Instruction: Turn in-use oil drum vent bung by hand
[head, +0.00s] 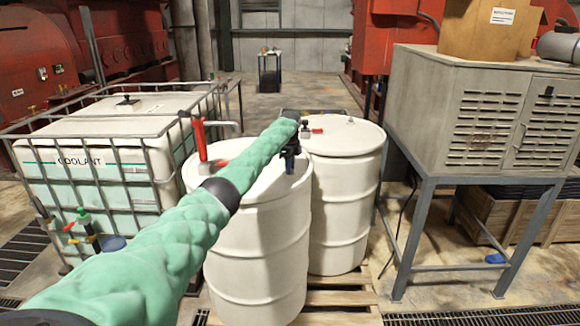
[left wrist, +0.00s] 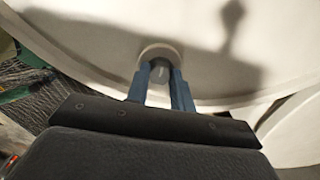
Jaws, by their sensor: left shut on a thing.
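The in-use oil drum (head: 257,250) is the nearer white drum, with a red-handled pump (head: 200,140) on its top. My left arm reaches over this drum from the left. My left gripper (head: 290,158) points down at the right part of the drum's lid. In the left wrist view its two blue fingers (left wrist: 161,84) are shut on the small grey vent bung (left wrist: 160,68), which sits in a pale round collar (left wrist: 161,50) on the lid. The bung is hidden by the gripper in the head view. My right gripper is not in view.
A second white drum (head: 345,215) with a red-handled tap (head: 312,130) stands close behind on the pallet (head: 340,300). A caged coolant tank (head: 110,180) stands left, a grey cabinet (head: 470,110) on legs right.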

